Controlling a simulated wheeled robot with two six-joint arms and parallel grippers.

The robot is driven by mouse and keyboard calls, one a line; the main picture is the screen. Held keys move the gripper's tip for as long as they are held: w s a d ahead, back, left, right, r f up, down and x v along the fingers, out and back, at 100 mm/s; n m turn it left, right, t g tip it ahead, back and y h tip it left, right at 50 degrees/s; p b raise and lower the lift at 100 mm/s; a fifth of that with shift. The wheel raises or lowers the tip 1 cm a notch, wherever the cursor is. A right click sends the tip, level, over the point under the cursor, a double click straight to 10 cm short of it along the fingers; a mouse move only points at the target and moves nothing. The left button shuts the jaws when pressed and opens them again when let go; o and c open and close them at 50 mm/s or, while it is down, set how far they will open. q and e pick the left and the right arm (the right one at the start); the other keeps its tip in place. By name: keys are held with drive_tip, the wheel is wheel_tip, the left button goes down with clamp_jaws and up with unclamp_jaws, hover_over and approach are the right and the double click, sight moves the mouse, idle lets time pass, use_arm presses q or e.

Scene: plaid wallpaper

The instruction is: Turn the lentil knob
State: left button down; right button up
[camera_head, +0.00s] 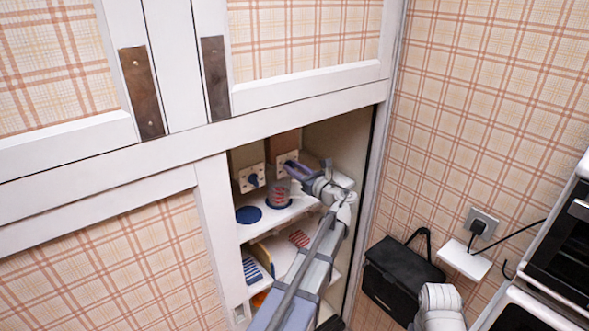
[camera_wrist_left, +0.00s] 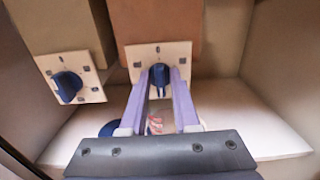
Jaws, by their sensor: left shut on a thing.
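Two dispensers with blue knobs on cream plates stand in the open cupboard. The right knob (camera_wrist_left: 159,74) is between the purple fingers of my left gripper (camera_wrist_left: 159,82), which is shut on it. In the head view my left gripper (camera_head: 291,167) reaches the right plate and partly covers it. The left knob (camera_head: 253,180) is free and also shows in the left wrist view (camera_wrist_left: 67,86). I cannot read which knob is for lentils. A clear cup with red marks (camera_head: 279,191) stands under the right dispenser.
A blue disc (camera_head: 248,214) lies on the white shelf under the left dispenser. Lower shelves hold packets and books. Cupboard doors (camera_head: 290,85) are close above. A black box (camera_head: 395,278) and a wall socket (camera_head: 482,223) are at the right.

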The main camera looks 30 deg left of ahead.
use_arm(q)
drive_tip(key=shift+s+f+n+b, duration=0.1)
drive_tip(key=shift+f+n+b, duration=0.05)
drive_tip(key=shift+n, duration=5.8)
drive_tip(key=shift+w+f+n+b, duration=0.1)
drive_tip(key=shift+f+n+b, duration=0.1)
drive_tip(key=shift+n, duration=5.7)
drive_tip(key=shift+s+f+n+b, duration=0.1)
drive_tip(key=shift+f+n, duration=0.05)
drive_tip(key=shift+n, duration=6.1)
drive_tip(key=c, duration=0.9)
unclamp_jaws()
